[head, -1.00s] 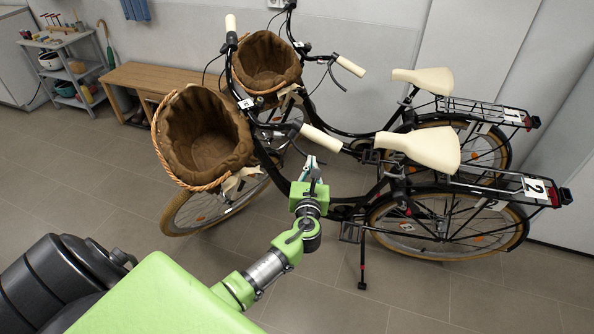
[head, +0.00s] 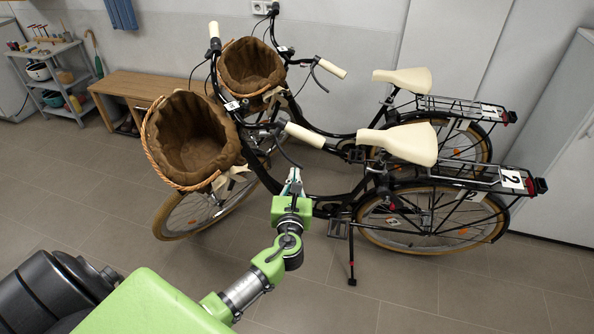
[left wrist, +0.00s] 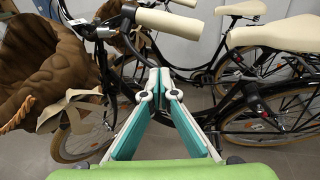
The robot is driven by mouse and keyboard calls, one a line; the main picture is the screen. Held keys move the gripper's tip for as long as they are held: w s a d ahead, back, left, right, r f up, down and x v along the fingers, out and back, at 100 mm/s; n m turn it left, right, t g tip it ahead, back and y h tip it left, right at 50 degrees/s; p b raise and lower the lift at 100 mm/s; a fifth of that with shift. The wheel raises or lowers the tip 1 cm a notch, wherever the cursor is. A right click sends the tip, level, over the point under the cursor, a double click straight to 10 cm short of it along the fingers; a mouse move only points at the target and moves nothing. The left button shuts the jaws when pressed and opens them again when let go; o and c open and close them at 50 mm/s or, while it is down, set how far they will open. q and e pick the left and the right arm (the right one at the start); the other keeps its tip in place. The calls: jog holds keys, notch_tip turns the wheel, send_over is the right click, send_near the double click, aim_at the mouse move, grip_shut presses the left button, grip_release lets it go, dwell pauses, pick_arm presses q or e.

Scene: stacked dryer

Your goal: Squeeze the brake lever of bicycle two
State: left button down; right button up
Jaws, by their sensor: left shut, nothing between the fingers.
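Bicycle two, the nearer black bicycle, carries a "2" plate (head: 512,178) at its rear rack. Its cream handlebar grip (head: 304,135) points right toward the saddle; it also shows at the top of the left wrist view (left wrist: 168,21). The dark brake lever (left wrist: 137,45) curves down beside the grip, just left of and beyond my fingertips in the picture. My left gripper (head: 293,177) is below the grip, its teal fingers shut together at the tips and empty (left wrist: 159,78). I cannot tell whether the fingertips touch the lever. My right gripper is not in view.
Bicycle one (head: 398,79) stands close behind bicycle two. A brown-lined basket (head: 190,145) hangs at bicycle two's front, left of my gripper. A wooden bench (head: 150,85) and a tool cart (head: 50,75) stand at the back left. The floor in front is clear.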

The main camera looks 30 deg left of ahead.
pick_arm(q)
jog(key=v, duration=0.6)
jog(key=shift+a+b, duration=0.2)
jog(key=shift+b, duration=0.1)
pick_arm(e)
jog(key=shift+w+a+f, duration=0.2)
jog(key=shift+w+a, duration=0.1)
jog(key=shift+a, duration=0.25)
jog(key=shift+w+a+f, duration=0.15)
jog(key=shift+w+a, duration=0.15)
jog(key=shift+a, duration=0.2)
pick_arm(q)
jog(key=shift+s, duration=0.1)
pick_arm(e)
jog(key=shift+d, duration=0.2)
